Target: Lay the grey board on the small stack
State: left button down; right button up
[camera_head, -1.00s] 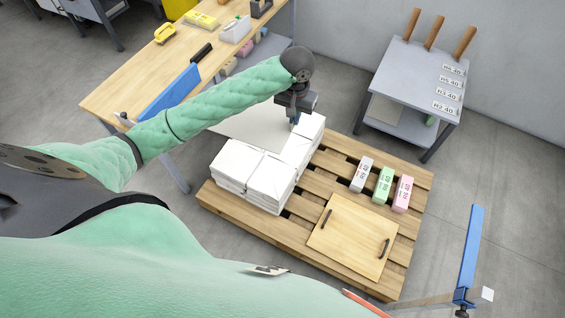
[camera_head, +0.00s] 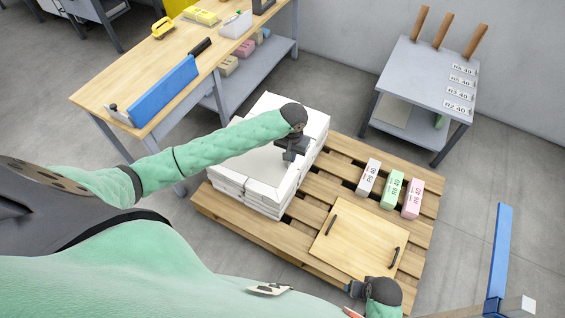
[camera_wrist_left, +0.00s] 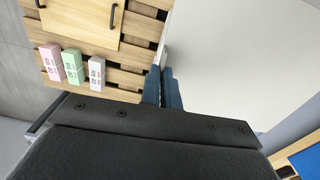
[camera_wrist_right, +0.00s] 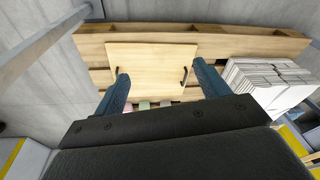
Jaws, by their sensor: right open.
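The grey board (camera_head: 264,164) is a thin, light sheet lying flat over the white paper stack (camera_head: 232,190) on the pallet; I cannot tell whether it touches the paper. It fills the right of the left wrist view (camera_wrist_left: 235,60). My left gripper (camera_head: 288,154) has its fingers close together on the board's edge, as the left wrist view (camera_wrist_left: 162,75) shows. My right gripper (camera_head: 352,290) is open and empty, above the near side of a wooden panel with two dark handles (camera_head: 358,240). The right wrist view shows this panel (camera_wrist_right: 150,60) beyond the spread fingers.
The pallet (camera_head: 335,165) also holds white, green (camera_head: 392,190) and pink blocks. A workbench (camera_head: 110,88) with a blue bar (camera_head: 160,90) stands back left. A grey side table (camera_head: 420,70) with several wooden handles stands back right. A blue upright (camera_head: 499,250) is at the right.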

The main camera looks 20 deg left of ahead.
pick_arm(q)
jog(key=w+a+f+b, duration=0.2)
jog(key=w+a+f, duration=0.1)
jog(key=f, duration=0.6)
jog(key=w+a+f+b, duration=0.2)
jog(key=w+a+f, duration=0.2)
jog(key=f, duration=0.5)
jog(key=shift+w+f+m+b, duration=0.3)
jog(key=shift+w+f+m, duration=0.1)
jog(key=shift+w, duration=0.55)
pick_arm(e)
notch_tip(320, 180, up, 11)
jog(key=s+a+t+y, duration=0.1)
jog(key=a, duration=0.1)
jog(key=shift+a, duration=0.3)
pick_arm(q)
jog(key=shift+a, duration=0.1)
